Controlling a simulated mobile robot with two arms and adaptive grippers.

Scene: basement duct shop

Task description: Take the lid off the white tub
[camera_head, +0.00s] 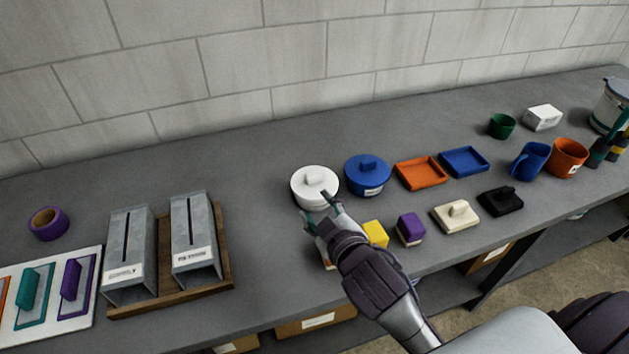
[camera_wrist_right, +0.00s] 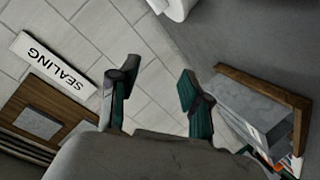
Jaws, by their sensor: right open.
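The white tub (camera_head: 316,201) stands on the grey bench with its white lid (camera_head: 301,184) on top. The lid has a block-shaped knob (camera_head: 314,176) in its middle. My right gripper (camera_head: 316,206) is open at the tub's front right side, below the knob, and hides part of the tub. I cannot tell whether it touches the tub. In the right wrist view the open fingers (camera_wrist_right: 158,82) have nothing between them, and part of a white round thing, likely the tub (camera_wrist_right: 177,8), shows at the top edge. My left gripper is not in view.
A blue lidded tub (camera_head: 367,178) stands close on the right. A yellow block (camera_head: 375,233) and a purple block (camera_head: 410,229) lie near my right gripper. Metal holders (camera_head: 190,235) stand on a wooden base at left. The bench between them and the white tub is clear.

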